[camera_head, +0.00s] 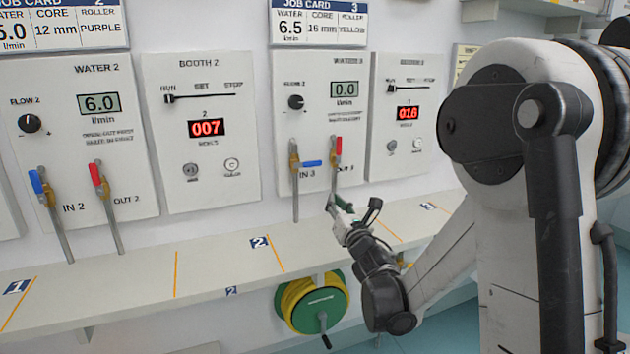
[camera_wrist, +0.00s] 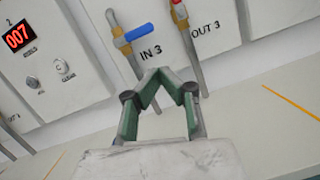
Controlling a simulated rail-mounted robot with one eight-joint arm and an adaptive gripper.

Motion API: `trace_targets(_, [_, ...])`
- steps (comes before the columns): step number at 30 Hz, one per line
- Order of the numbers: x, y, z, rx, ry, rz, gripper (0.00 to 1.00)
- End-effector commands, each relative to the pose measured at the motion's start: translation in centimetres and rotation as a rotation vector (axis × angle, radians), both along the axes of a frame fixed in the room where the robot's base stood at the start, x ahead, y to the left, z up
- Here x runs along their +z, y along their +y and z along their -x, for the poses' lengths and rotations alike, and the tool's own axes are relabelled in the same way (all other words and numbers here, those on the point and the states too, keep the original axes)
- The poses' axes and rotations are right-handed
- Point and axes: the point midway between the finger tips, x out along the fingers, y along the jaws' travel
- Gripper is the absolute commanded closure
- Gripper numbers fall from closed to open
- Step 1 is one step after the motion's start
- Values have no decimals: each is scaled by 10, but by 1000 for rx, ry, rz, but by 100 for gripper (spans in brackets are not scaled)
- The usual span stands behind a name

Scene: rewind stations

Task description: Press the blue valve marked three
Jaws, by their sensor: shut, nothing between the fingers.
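The blue valve marked IN 3 (camera_head: 312,163) sits on a brass fitting on the Water 3 panel. Its handle lies sideways, pointing right across its pipe. It also shows in the wrist view (camera_wrist: 138,34), above and left of the fingertips. The red valve OUT 3 (camera_head: 338,146) stands to its right with its handle upright along the pipe. My gripper (camera_head: 331,202) is shut and empty, below the valves near the OUT 3 pipe. In the wrist view its green-sided fingers (camera_wrist: 159,74) meet just below the IN 3 label, apart from the blue handle.
The Water 3 display (camera_head: 344,90) reads 0.0, beside a black flow knob (camera_head: 296,102). Booth panels stand on both sides. The IN 2 valve (camera_head: 37,182) is far left. A white shelf (camera_head: 205,268) runs below, mostly clear. A green and yellow hose reel (camera_head: 313,302) hangs under it.

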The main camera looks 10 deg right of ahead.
Motion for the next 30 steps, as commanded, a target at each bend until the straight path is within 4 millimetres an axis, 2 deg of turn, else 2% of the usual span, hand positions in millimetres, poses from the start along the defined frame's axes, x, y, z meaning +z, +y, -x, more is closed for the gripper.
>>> trace_targets(3, [-15,5,-6,12,-40,116,100])
trace_targets(9, [-26,11,-8,23,-78,221,100])
trace_targets(23, [-27,13,-11,25,-83,233,100])
trace_targets(26, [-25,14,-18,25,-83,233,100])
trace_targets(30, [-20,17,-38,25,-83,232,100])
